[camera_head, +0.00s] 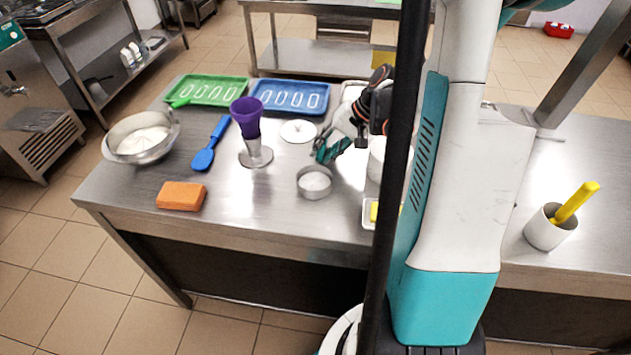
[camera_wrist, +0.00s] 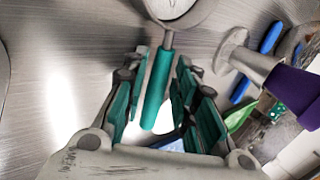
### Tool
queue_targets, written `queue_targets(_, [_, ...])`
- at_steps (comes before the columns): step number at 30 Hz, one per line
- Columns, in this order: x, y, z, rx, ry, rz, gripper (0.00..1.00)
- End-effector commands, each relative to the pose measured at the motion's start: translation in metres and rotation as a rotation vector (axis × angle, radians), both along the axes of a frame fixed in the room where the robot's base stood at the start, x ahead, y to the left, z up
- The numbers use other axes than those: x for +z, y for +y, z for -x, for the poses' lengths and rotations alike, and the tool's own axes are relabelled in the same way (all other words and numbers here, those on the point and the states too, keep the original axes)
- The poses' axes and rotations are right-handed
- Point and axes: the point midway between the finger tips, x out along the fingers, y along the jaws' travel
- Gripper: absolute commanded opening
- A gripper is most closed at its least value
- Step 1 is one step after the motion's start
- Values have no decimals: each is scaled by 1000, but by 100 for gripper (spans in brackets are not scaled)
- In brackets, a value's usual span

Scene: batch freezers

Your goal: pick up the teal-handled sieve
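The sieve's round metal bowl (camera_head: 314,183) sits on the steel table in the head view. In the wrist view, part of the bowl (camera_wrist: 180,8) shows at the top edge, and its teal handle (camera_wrist: 158,85) points down toward my palm. My gripper (camera_wrist: 162,65) is open, with teal-padded fingers on both sides of the handle. Gaps show between the handle and the pads. In the head view, my gripper (camera_head: 332,150) is low over the table just behind the bowl, and the handle is hard to tell from the teal pads.
A purple funnel (camera_head: 246,115) on a metal stand is left of the sieve, with a blue spatula (camera_head: 209,148) beyond it. An orange block (camera_head: 181,196) lies at the front left. Green (camera_head: 206,78) and blue (camera_head: 263,95) trays lie behind. A white lid (camera_head: 298,131) lies near my gripper.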

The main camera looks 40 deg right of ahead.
Motion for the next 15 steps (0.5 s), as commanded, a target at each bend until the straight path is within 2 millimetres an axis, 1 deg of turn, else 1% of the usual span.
queue_targets(1, [-6, 2, -2, 2, 0, 0, 26])
queue_targets(2, [-7, 3, -3, 2, 0, 0, 26])
queue_targets(8, [-6, 3, -4, 1, 0, 0, 26])
queue_targets(9, [-6, 3, -3, 0, 0, 0, 22])
queue_targets(12, [-6, 3, -3, 0, 0, 0, 0])
queue_targets(15, [-6, 3, -3, 0, 0, 0, 0])
